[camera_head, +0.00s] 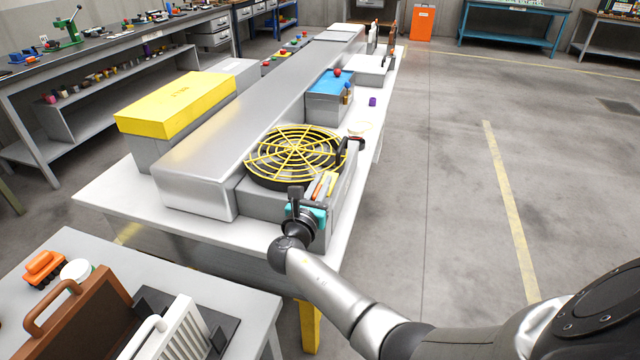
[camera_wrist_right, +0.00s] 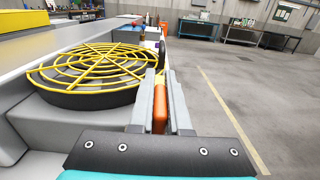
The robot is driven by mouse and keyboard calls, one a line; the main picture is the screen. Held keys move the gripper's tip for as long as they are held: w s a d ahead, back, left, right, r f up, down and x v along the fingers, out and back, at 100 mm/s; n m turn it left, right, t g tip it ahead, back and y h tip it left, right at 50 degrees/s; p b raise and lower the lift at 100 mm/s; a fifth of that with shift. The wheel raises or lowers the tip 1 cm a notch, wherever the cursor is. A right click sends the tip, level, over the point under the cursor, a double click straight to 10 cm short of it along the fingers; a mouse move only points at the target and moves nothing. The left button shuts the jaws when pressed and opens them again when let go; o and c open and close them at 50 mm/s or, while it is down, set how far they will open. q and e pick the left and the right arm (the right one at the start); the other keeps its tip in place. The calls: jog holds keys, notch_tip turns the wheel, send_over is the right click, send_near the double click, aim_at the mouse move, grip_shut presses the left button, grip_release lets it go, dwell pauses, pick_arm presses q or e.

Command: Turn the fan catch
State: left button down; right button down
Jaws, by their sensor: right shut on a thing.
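The round fan (camera_head: 295,155) has a yellow grille and a black rim. It sits on top of the grey housing at the near end of the long railcar model, and it also shows at left in the right wrist view (camera_wrist_right: 90,72). My right gripper (camera_head: 322,186) is at the fan's near right side. Its fingers are shut on a narrow orange piece (camera_wrist_right: 160,108), which looks like the fan catch. The fingers hide much of this piece. A black bracket with a red part (camera_head: 352,148) stands at the fan's right edge. My left gripper is not in view.
A yellow-topped box (camera_head: 178,104) stands left of the railcar, and a blue-topped box (camera_head: 330,84) stands behind the fan. A small purple piece (camera_head: 372,101) lies on the white table. A second table (camera_head: 215,300) at lower left holds a brown case (camera_head: 85,320).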

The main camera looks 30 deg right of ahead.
dwell(0.4)
jog(key=c, duration=0.9)
grip_release()
jog(key=p+v, duration=0.1)
jog(key=v, duration=1.4)
jog(key=shift+a+p, duration=0.1)
jog(key=shift+p, duration=0.25)
